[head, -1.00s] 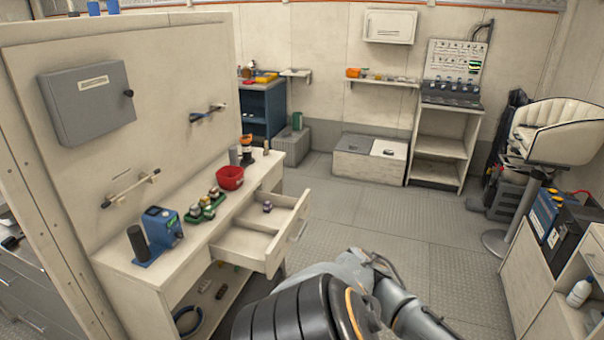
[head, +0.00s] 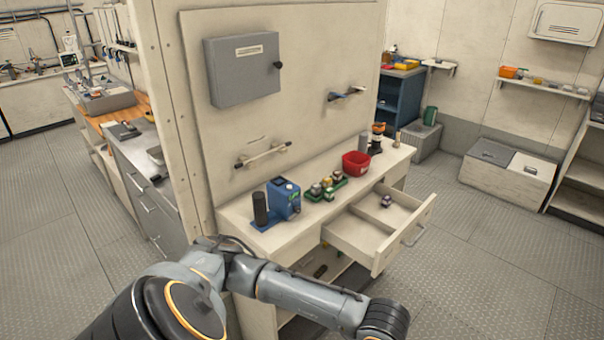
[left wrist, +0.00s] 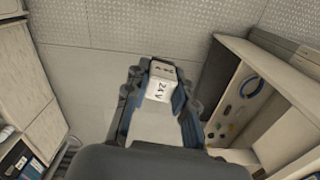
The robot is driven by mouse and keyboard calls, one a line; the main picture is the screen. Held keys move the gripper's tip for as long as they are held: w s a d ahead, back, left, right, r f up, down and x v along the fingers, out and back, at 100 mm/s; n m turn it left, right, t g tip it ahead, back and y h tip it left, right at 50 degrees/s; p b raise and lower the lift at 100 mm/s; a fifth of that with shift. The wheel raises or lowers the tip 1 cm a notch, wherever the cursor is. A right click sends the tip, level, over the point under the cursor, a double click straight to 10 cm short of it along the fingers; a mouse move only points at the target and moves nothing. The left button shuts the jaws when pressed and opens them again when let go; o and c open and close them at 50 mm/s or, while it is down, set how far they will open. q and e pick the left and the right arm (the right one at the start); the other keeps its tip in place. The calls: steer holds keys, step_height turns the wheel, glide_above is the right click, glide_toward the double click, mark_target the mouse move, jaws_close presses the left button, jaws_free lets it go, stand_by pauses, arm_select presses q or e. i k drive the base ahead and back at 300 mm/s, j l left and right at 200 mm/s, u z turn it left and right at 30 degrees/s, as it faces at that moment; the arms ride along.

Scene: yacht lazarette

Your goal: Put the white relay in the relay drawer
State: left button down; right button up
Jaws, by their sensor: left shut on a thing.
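In the left wrist view, my left gripper (left wrist: 160,77) is shut on the white relay (left wrist: 157,92), a small white block marked "24 V". Neither the relay nor the fingers show in the head view, where my arm runs along the bottom. An open wooden drawer (head: 350,244), with a divider inside, juts from the bench at centre right. I cannot read a label on it. A small purple-and-dark part (head: 386,201) lies in its far compartment. My right gripper is in neither view.
The bench top (head: 232,212) carries a blue device (head: 284,199), a green tray (head: 337,190) of small relay-like parts and a red bin (head: 356,163). A lower shelf with loose items shows in the left wrist view (left wrist: 262,128). The floor (head: 490,240) right of the drawer is clear.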

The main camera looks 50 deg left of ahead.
mark_target(382, 218)
steer(key=i+u, duration=0.15)
steer(key=u, duration=0.25)
steer(key=i+u, duration=0.15)
steer(key=u, duration=0.25)
steer(key=i+u, duration=0.15)
steer(key=u, duration=0.2)
steer(key=i+l+u, duration=0.1)
steer(key=u, duration=0.3)
steer(key=i+l, duration=1.35)
steer(key=l, duration=0.15)
